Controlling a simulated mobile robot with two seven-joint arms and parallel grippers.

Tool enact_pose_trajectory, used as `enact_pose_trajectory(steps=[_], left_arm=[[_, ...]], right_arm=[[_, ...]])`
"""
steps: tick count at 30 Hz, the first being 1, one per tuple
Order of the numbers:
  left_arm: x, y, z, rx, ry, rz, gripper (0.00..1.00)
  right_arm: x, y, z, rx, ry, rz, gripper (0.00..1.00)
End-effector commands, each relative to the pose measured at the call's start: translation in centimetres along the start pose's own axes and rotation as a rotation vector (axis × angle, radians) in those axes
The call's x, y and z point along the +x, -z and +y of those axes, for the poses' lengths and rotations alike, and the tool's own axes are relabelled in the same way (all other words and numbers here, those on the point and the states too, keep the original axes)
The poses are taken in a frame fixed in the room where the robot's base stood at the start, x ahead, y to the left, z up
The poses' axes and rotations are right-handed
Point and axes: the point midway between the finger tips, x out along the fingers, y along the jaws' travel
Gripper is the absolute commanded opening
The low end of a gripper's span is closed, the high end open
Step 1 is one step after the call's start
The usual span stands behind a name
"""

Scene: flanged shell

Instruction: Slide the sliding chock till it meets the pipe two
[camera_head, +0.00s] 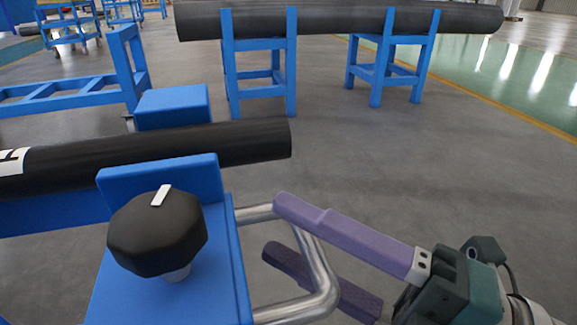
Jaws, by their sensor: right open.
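The sliding chock (222,262) is a blue block with an upright back plate, a black knob (158,232) and a bent metal handle (318,262) on its right side. A black pipe (225,144) with a white label at its left end lies just behind the back plate; I take it for pipe two. I cannot tell whether plate and pipe touch. My right gripper (276,226) comes in from the lower right. Its purple fingers are open, one over the handle and one beyond and below it, with the handle's bar between them. My left gripper is not in view.
A blue block (172,107) stands behind the pipe. A long dark pipe (330,20) rests on blue stands (258,75) farther back. A blue frame (75,92) is at the left. The grey floor (430,170) to the right is clear.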

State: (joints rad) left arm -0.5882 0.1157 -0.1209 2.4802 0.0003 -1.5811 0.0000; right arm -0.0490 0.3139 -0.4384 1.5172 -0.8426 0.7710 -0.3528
Motion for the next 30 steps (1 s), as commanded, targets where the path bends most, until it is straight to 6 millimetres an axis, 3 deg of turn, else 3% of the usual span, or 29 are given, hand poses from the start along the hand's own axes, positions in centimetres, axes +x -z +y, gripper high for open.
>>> enact_pose_trajectory(steps=[6,15,28,30], left_arm=[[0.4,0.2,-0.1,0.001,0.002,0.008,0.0],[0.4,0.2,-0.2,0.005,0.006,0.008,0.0],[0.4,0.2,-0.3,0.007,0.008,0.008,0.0],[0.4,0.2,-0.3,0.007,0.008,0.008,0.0]], right_arm=[[2.3,0.0,-0.1,0.0,0.0,0.0,0.5],[2.5,0.0,0.0,0.001,0.001,-0.001,0.5],[2.6,0.0,0.2,0.0,-0.004,0.001,0.01],[2.6,0.0,0.3,0.0,-0.006,0.002,0.0]])
